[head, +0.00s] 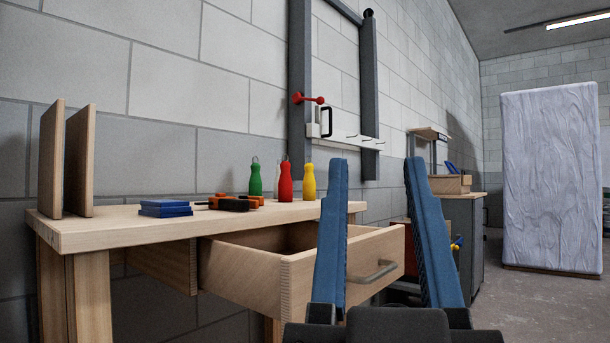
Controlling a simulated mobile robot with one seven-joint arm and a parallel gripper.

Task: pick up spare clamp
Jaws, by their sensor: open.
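An orange and black tool that looks like a clamp (238,202) lies flat on the wooden workbench (130,228), behind the open drawer. Another clamp (308,99), with red ends, is fixed high on the grey upright frame, near a white batten. I cannot tell for certain which of the two is the spare one. My gripper (375,168) is open and empty, its two blue fingers pointing up in the foreground. It is to the right of the workbench clamp and apart from it. The right finger hides part of the background.
Green (255,178), red (285,182) and yellow (308,182) bottles stand behind the clamp. Blue blocks (165,208) and two upright boards (80,160) are to its left. The open drawer (345,262) juts out from the bench. A wrapped stack (550,180) stands far right on open floor.

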